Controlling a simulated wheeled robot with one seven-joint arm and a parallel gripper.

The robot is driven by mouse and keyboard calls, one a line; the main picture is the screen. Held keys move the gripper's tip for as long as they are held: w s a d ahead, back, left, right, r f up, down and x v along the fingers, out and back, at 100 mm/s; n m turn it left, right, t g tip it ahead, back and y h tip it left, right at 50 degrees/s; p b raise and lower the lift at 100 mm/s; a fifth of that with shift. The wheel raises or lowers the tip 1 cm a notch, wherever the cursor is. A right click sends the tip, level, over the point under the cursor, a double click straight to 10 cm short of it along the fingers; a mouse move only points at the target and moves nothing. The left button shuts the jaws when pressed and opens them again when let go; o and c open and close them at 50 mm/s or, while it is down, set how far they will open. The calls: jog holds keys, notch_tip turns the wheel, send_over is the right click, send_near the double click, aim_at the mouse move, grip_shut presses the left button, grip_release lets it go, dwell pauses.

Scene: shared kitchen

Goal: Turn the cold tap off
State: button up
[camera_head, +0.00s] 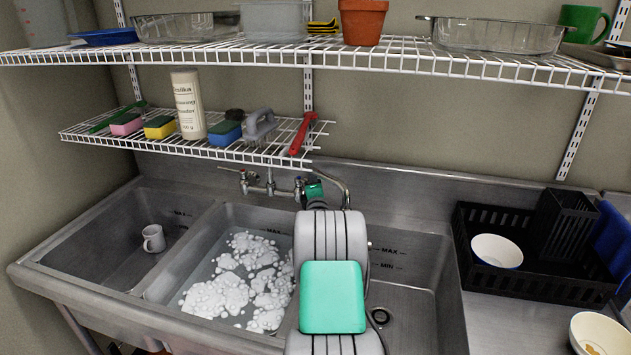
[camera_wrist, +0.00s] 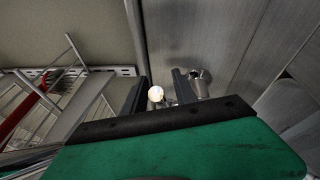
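The metal wall tap (camera_head: 270,187) is above the middle sink, with a handle at its left end (camera_head: 243,176) and one at its right end (camera_head: 299,184). Its curved spout (camera_head: 344,188) shows behind my arm. I cannot tell from colour which handle is cold. My gripper (camera_head: 308,183) is close to the right handle, partly hidden by my arm. In the wrist view my gripper (camera_wrist: 160,90) has its two dark fingers apart. A pale round knob end (camera_wrist: 155,94) shows between them, nearer the left finger; contact is unclear. A metal fitting (camera_wrist: 201,80) is right of the fingers.
A low wire shelf (camera_head: 215,148) with sponges, a bottle, brushes and a red-handled tool (camera_head: 302,134) hangs just above the tap. Foam (camera_head: 245,280) lies in the middle sink, a mug (camera_head: 153,238) in the left one. A black dish rack (camera_head: 530,270) stands right.

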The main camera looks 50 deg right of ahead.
jog(key=b+v, duration=0.1)
jog(key=v, duration=0.6)
jog(key=shift+s+a+b, duration=0.25)
jog(key=shift+b, duration=0.1)
